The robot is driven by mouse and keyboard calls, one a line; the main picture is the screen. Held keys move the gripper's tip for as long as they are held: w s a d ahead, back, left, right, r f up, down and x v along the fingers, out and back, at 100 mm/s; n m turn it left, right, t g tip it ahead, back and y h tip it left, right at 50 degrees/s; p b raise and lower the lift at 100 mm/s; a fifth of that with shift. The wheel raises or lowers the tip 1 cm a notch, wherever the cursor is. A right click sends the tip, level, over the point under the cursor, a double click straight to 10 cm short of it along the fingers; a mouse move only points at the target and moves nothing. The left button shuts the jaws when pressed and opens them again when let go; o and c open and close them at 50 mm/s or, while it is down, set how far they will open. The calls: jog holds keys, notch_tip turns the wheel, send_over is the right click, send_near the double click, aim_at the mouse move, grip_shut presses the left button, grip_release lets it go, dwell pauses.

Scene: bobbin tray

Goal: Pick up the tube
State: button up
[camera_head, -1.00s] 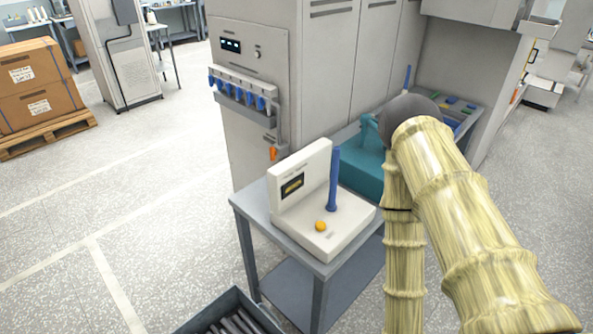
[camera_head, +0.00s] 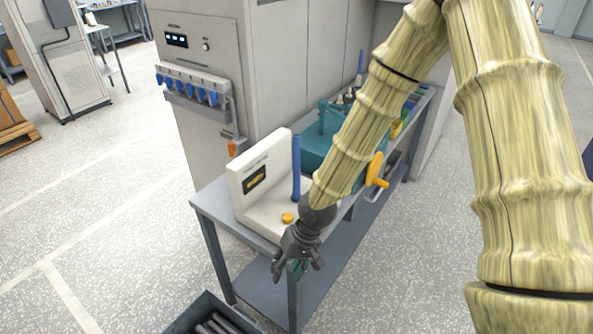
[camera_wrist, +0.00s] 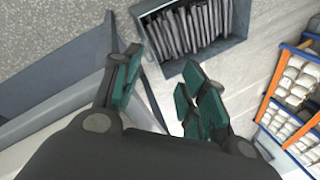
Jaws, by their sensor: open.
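A blue tube (camera_head: 296,167) stands upright on the base of a white device (camera_head: 247,205) with a small display and a yellow knob (camera_head: 287,218). My gripper (camera_head: 299,268) is in front of the device, near the front corner of the grey table (camera_head: 214,205). It points downward, open, with nothing between its fingers. The wrist view shows both fingers (camera_wrist: 160,78) spread apart, with the dark tubes in a grey crate (camera_wrist: 207,54) beyond them. The blue tube does not show in the wrist view.
The crate (camera_head: 178,322) of dark tubes is on the floor at the bottom. A tall grey cabinet (camera_head: 205,110) is behind the table. Open floor lies left. Shelves (camera_wrist: 291,85) show at right in the wrist view.

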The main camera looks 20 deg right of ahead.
jog(key=w+d+r+t+h+b, duration=0.1)
jog(key=w+d+r, duration=0.1)
jog(key=w+r, duration=0.5)
jog(key=w+d+r+t+h, duration=0.1)
jog(key=w+d+r+t, duration=0.1)
jog(key=w+r, duration=0.5)
jog(key=m+t+h, duration=0.1)
jog(key=t+h, duration=0.2)
send_near(297, 136)
jog(key=shift+d+x, duration=0.2)
jog(key=shift+x, duration=2.7)
jog(key=shift+f, duration=0.1)
jog(key=shift+f+p, duration=0.1)
jog(key=shift+p, duration=0.25)
jog(key=shift+a+p+x, duration=0.1)
jog(key=shift+p+x, duration=0.5)
jog(key=shift+x, duration=0.6)
jog(key=shift+a+p+x, duration=0.15)
jog(key=shift+p+x, duration=0.4)
jog(key=shift+x, duration=0.65)
grip_shut()
